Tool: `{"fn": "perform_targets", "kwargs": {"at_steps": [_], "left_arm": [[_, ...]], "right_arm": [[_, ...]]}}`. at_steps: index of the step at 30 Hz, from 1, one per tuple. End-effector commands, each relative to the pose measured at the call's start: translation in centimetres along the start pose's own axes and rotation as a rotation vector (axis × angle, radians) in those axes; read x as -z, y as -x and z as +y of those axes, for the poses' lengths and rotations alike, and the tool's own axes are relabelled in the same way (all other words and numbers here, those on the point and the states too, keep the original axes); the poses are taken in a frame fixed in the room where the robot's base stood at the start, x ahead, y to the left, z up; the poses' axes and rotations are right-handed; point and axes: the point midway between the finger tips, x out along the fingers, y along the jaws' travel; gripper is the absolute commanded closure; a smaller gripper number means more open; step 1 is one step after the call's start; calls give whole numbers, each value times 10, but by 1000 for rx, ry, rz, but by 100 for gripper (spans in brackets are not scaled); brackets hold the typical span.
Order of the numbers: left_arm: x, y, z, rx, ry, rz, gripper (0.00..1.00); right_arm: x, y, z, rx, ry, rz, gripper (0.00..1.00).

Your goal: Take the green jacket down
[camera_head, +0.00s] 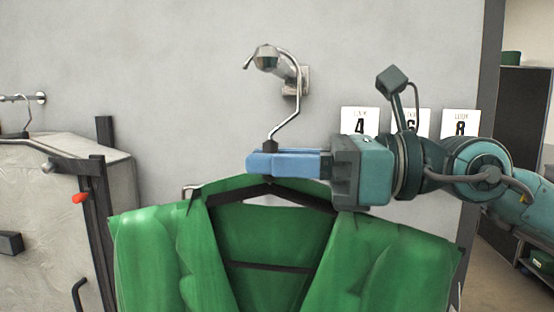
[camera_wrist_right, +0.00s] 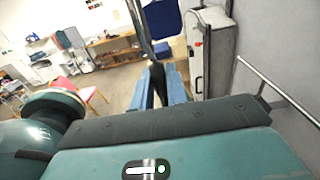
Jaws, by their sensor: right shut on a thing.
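The green jacket (camera_head: 165,250) hangs on a dark hanger (camera_head: 268,190) in front of the grey wall. The hanger's metal hook (camera_head: 298,110) rises and curves over the wall peg (camera_head: 288,72); I cannot tell whether it rests on the peg. My right gripper (camera_head: 260,162) comes in from the right, its blue fingers shut on the hanger's neck just below the hook. In the right wrist view, the fingers (camera_wrist_right: 164,85) close around a dark part of the hanger. The jacket's lower part is out of the frame. My left gripper is not in view.
A dark rack frame (camera_head: 97,215) with a red knob (camera_head: 79,198) and a pale case (camera_head: 100,155) stand at the left.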

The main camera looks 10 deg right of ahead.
Motion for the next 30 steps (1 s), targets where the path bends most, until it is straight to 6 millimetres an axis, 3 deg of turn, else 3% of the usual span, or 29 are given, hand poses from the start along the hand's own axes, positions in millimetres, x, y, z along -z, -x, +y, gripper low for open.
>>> {"fn": "perform_targets", "kwargs": {"at_steps": [10,30], "left_arm": [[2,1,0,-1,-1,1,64],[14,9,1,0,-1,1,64]], "right_arm": [[-4,0,0,1,1,-2,100],[-30,0,0,0,2,-3,100]]}}
